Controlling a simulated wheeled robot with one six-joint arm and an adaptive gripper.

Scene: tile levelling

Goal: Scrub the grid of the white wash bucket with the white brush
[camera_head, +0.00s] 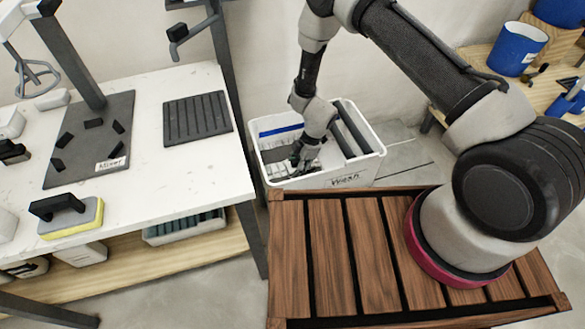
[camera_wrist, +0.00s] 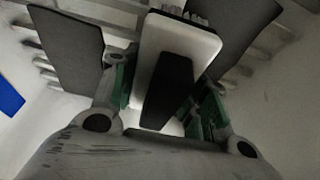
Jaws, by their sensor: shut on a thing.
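The white wash bucket (camera_head: 352,182) stands on the floor behind the slatted wooden top, with "Wash" on its front. My gripper (camera_head: 300,158) reaches down into its left half. In the wrist view my gripper (camera_wrist: 165,95) is shut on the dark handle of the white brush (camera_wrist: 192,42). Bristles show at the brush's far end. Pale bars of the grid (camera_wrist: 40,62) show beyond and beside the brush. I cannot tell whether the bristles touch the grid. In the head view the brush is mostly hidden by my gripper.
Dark rollers (camera_head: 358,127) fill the bucket's right half. A white worktable (camera_head: 150,185) with a dark ribbed mat (camera_head: 197,118) stands close on the left. A wooden bench with a blue bucket (camera_head: 520,48) is at the right. Bare floor lies right of the wash bucket.

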